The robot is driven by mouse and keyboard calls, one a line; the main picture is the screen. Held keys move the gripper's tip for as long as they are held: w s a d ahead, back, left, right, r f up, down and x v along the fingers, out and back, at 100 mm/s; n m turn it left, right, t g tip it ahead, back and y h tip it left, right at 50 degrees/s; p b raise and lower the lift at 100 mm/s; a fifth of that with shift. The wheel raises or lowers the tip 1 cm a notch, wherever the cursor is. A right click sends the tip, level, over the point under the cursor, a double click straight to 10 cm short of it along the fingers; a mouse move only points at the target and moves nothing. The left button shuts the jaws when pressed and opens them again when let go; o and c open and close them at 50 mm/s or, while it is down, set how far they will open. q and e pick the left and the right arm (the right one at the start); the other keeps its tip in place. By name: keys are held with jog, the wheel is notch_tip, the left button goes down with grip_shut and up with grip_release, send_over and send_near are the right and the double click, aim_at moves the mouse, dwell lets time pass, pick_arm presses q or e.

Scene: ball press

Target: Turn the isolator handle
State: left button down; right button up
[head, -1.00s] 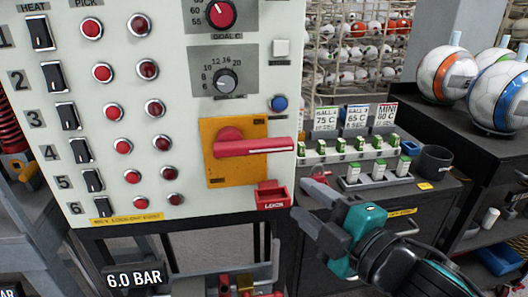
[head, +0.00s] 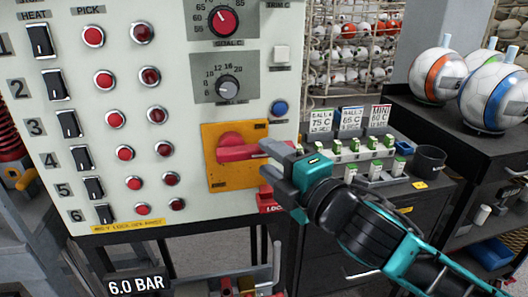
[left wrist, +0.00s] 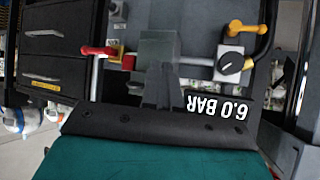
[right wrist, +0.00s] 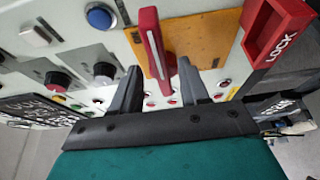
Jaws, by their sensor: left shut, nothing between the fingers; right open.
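The isolator handle (head: 235,153) is a red bar on a round red hub, mounted on a yellow-orange plate (head: 218,186) low on the pale panel. It points right, roughly level. My right gripper (head: 272,162) is at the bar's free end, reaching in from the right. In the right wrist view the fingers (right wrist: 158,88) are apart, and the red handle (right wrist: 152,45) shows between and beyond them; contact cannot be told. My left gripper (left wrist: 162,80) shows only in the left wrist view, with its fingers together and empty.
A red LOCK bracket (head: 270,202) sits just below the handle, partly behind my right gripper. A blue button (head: 279,108) is above right. Rows of red buttons and black switches fill the panel's left. In the left wrist view, a red-handled lever (left wrist: 98,51) stands near the left fingers.

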aim_at(255, 148)
jog(key=shift+x, duration=1.35)
grip_shut()
